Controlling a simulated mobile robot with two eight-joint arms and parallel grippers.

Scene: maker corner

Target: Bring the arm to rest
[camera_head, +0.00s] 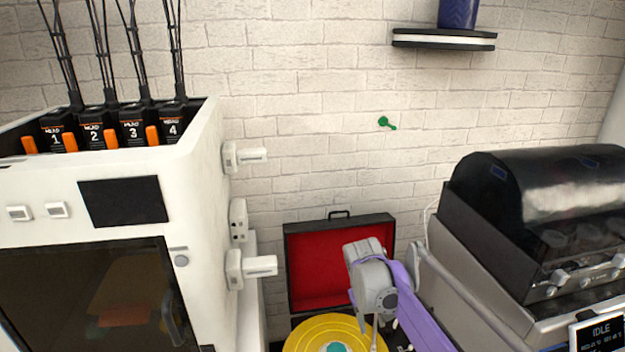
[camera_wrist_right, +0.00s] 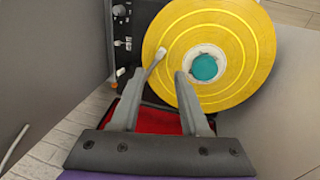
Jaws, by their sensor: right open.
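My right arm, purple with a grey wrist, comes in from the lower right in the head view. Its right gripper (camera_wrist_right: 160,76) is open, with its two grey fingers apart above the near edge of a yellow record (camera_wrist_right: 232,90). The record also shows in the head view (camera_head: 308,336), cut off by the bottom edge. A thin tonearm with a pale head (camera_wrist_right: 155,62) shows between the fingers in the wrist view; contact with the fingers cannot be told. My left gripper is not in view.
The record sits at an open case with a red-lined lid (camera_head: 315,262). A white printer-like machine (camera_head: 205,200) stands on the left. A grey machine with a dark curved cover (camera_head: 540,195) stands on the right. A shelf (camera_head: 443,40) is on the brick wall.

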